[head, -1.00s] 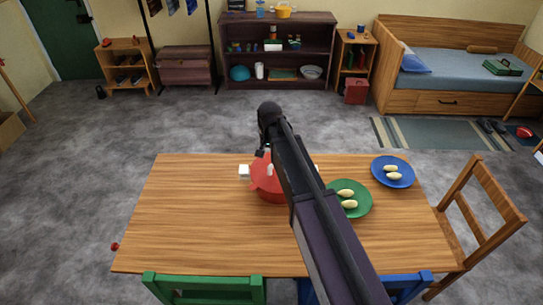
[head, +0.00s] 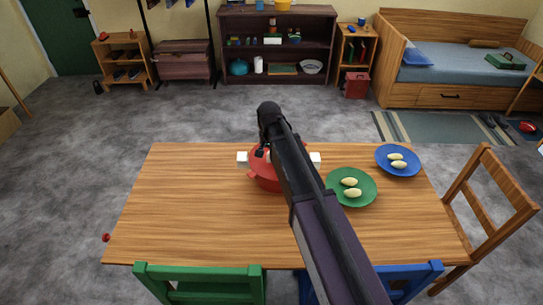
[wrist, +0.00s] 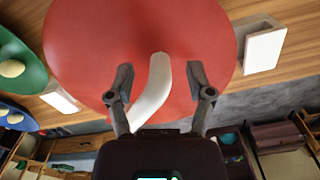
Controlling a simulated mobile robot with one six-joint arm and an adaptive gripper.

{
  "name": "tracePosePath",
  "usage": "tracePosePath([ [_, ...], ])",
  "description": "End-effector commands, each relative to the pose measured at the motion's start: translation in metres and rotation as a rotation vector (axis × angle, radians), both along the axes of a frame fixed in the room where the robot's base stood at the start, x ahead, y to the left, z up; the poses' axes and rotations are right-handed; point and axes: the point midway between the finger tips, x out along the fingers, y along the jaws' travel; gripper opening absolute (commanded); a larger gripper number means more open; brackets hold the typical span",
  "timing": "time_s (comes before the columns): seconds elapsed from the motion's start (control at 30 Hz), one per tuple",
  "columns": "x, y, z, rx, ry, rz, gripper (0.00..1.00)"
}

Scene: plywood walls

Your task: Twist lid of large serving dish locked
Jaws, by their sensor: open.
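The large serving dish (head: 257,180) is red and stands on the table, partly hidden by my arm in the head view. White blocks stick out on both sides of it. In the wrist view its round red lid (wrist: 85,50) fills the upper middle, with a curved white handle (wrist: 152,95) standing up from it. My gripper (wrist: 161,76) is open over the lid, one finger on each side of the handle, with visible gaps. Whether the fingertips touch the lid cannot be told.
The wooden table (head: 180,200) is clear on the left. A green plate (head: 335,190) and a blue plate (head: 385,168), each with pale food pieces, lie to the dish's right. A green chair (head: 195,275), a blue chair (head: 410,278) and a wooden chair (head: 490,205) stand around the table.

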Motion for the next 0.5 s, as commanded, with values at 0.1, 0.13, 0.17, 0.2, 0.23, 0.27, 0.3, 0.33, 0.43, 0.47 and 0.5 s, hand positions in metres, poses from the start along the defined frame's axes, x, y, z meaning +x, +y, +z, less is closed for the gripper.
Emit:
tracePosePath([
  [0.1,0.0,0.0002,-0.0033,0.0,0.0,0.0,0.68],
  [0.13,0.0,0.0002,-0.0035,0.0,0.0,0.0,0.68],
  [0.17,-0.0001,0.0002,-0.0035,0.0,0.0,0.0,0.68],
  [0.2,-0.0001,0.0003,-0.0035,0.0,0.0,0.0,0.68],
  [0.23,-0.0001,0.0003,-0.0034,0.0,0.0,0.0,0.68],
  [0.27,-0.0001,0.0004,-0.0034,0.0,0.0,0.001,0.68],
  [0.3,-0.0002,0.0005,-0.0032,0.0,0.0,0.001,0.68],
  [0.33,-0.0001,0.0004,-0.0032,0.0,0.0,0.001,0.68],
  [0.43,-0.0002,0.0006,-0.0032,0.0,0.0,0.001,0.68],
  [0.47,-0.0001,0.0007,-0.0032,0.0,0.0,0.001,0.62],
  [0.5,-0.0001,0.0007,-0.0032,0.0,0.0,0.001,0.5],
])
